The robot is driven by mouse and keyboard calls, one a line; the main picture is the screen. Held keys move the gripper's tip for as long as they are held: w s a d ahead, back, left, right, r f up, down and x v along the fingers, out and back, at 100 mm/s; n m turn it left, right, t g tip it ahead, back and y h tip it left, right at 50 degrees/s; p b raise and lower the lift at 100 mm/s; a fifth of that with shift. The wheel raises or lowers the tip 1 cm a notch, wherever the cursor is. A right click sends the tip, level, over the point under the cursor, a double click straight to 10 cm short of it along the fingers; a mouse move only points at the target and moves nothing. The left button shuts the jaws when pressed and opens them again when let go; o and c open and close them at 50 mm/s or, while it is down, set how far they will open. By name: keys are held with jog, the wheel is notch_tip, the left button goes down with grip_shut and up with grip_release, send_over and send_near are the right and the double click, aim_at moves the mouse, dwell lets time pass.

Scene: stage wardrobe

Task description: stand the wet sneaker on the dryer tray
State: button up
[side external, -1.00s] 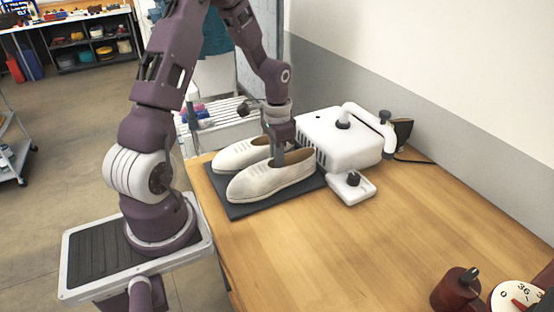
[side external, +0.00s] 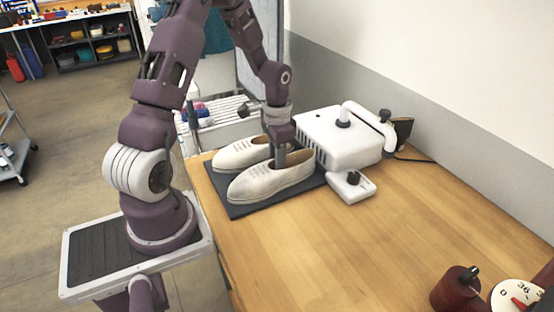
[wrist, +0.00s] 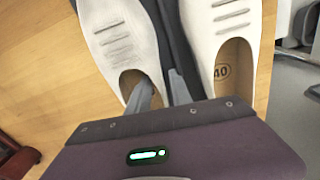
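Two off-white sneakers lie side by side on a flat dark tray (side external: 244,210), toes toward the left in the side view. The near sneaker (side external: 262,186) also shows at left in the wrist view (wrist: 118,38); the far sneaker (side external: 238,153) is at right there (wrist: 226,22). I cannot tell which is wet. My gripper (side external: 280,160) points down at the near sneaker's opening. In the wrist view, one finger is inside that opening and the other is between the sneakers, so the fingers pinch its inner side wall. The sneaker still rests on the tray.
A white machine (side external: 332,145) with a curved pipe stands close behind the sneakers. A small white block with a black knob (side external: 353,180) sits beside it. A red pot-like object (side external: 456,290) and a dial (side external: 518,300) are at the front right. The table's middle is clear.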

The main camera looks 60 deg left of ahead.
jog(key=shift+o, duration=0.5)
jog(key=shift+r, duration=0.1)
notch_tip(320, 180, up, 7)
jog(key=shift+d+r, duration=0.1)
jog(key=s+d+r+n+t, duration=0.1)
jog(key=s+d+r+t, duration=0.4)
jog(key=s+d+r, duration=1.1)
jog(key=d, duration=0.2)
jog(key=shift+s+d+t, duration=0.2)
jog(key=shift+d+t, duration=0.1)
jog(key=shift+d, duration=0.1)
jog(key=shift+o, duration=0.2)
jog(key=shift+r, duration=0.1)
